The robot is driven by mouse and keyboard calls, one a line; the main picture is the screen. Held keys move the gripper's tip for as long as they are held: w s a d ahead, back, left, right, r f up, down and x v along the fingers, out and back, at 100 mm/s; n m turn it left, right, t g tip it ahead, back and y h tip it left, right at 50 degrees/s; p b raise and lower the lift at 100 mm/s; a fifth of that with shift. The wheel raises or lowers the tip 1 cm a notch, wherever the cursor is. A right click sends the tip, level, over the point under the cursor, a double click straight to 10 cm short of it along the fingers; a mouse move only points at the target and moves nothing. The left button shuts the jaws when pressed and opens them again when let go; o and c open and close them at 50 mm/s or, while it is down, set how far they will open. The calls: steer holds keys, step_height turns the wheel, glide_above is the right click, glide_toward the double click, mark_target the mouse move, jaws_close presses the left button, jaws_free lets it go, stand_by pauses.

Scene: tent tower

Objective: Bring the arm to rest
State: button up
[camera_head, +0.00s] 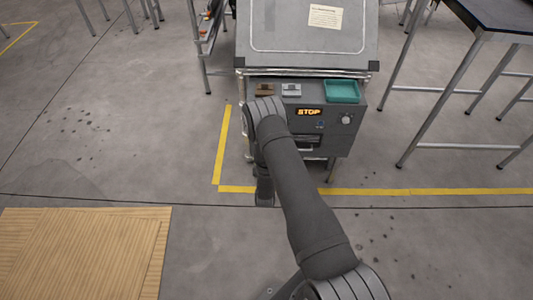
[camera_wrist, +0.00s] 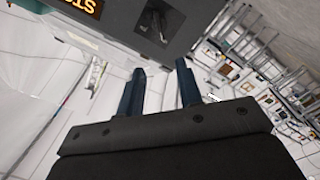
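My arm (camera_head: 305,210) reaches from the bottom right of the head view up to the front of a grey machine (camera_head: 345,135). Its wrist end bends down just left of the machine's front, and the fingers cannot be made out there. In the wrist view my gripper (camera_wrist: 160,67) shows two dark fingers spread apart with nothing between them. The machine, with its lit STOP display (camera_wrist: 86,5), is just beyond the fingers at the top of that view.
A teal tray (camera_head: 343,91), a brown block (camera_head: 265,90) and a light grey block (camera_head: 291,90) sit on the machine's ledge. Yellow floor tape (camera_head: 400,191) runs around it. A wooden board (camera_head: 75,255) lies lower left. A metal-legged table (camera_head: 490,35) stands right. Open floor lies left.

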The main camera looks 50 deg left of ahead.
steer(key=shift+s+d, duration=0.25)
stand_by(0.5)
steer(key=x, duration=1.7)
steer(key=shift+w+a+f, duration=0.1)
steer(key=s+d+m, duration=0.1)
steer(key=s+d, duration=1.1)
steer(key=w+a+m+g+h, duration=0.1)
steer(key=w+a+m+h, duration=0.1)
steer(key=w+a+m, duration=0.3)
steer(key=shift+w+a+f+g, duration=0.4)
steer(key=shift+w+a+f, duration=0.1)
steer(key=shift+w+a, duration=0.65)
stand_by(1.1)
